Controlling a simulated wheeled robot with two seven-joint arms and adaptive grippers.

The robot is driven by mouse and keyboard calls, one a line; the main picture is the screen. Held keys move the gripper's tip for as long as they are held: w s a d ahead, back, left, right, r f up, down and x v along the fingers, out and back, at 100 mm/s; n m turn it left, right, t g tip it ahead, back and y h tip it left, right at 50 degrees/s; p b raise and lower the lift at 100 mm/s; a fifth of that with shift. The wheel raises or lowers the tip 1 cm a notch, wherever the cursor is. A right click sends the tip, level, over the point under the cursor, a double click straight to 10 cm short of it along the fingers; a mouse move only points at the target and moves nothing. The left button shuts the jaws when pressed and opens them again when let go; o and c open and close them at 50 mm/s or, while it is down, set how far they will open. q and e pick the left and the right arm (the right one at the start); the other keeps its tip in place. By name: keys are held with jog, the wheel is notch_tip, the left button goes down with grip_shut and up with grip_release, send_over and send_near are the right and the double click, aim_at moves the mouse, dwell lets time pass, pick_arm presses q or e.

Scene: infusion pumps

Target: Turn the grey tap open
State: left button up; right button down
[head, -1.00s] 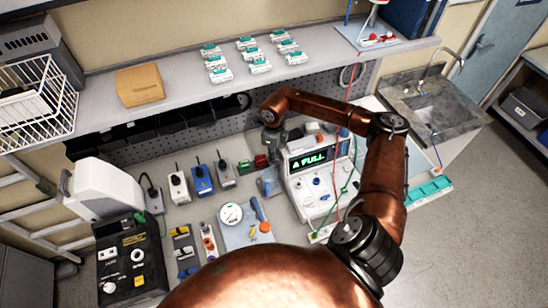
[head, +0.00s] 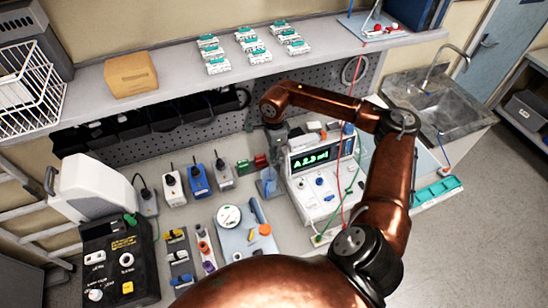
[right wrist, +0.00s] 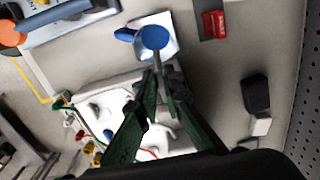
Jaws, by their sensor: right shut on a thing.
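My right gripper (right wrist: 160,88) shows in the right wrist view with dark green fingers. It is closed around a thin grey piece (right wrist: 157,62), which looks like the grey tap's lever. This piece runs up to a round blue cap (right wrist: 155,37) on a white plate. In the head view the right gripper (head: 275,140) points down behind the left end of the white pump (head: 318,190), beside a small blue part (head: 268,184). The pump display (head: 315,160) has green characters, seemingly "A 2.3 ml". The fingertips' contact is partly hidden in the head view. My left gripper is out of view.
Blue and white boxes (head: 197,180) stand left of the pump. A light blue tray (head: 245,235) and a black panel (head: 120,260) lie in front. A shelf (head: 190,85) overhangs the back. Red and green lines (head: 347,185) hang by the pump. A sink (head: 440,105) is at right.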

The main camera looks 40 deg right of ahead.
jog(key=shift+d, duration=0.1)
dwell(0.3)
jog(key=c, duration=2.3)
grip_release()
jog(key=shift+s, duration=0.1)
jog(key=shift+c, duration=0.2)
jog(key=shift+r, duration=0.1)
jog(key=shift+r, duration=0.3)
notch_tip(320, 180, up, 11)
jog(key=shift+r, duration=0.15)
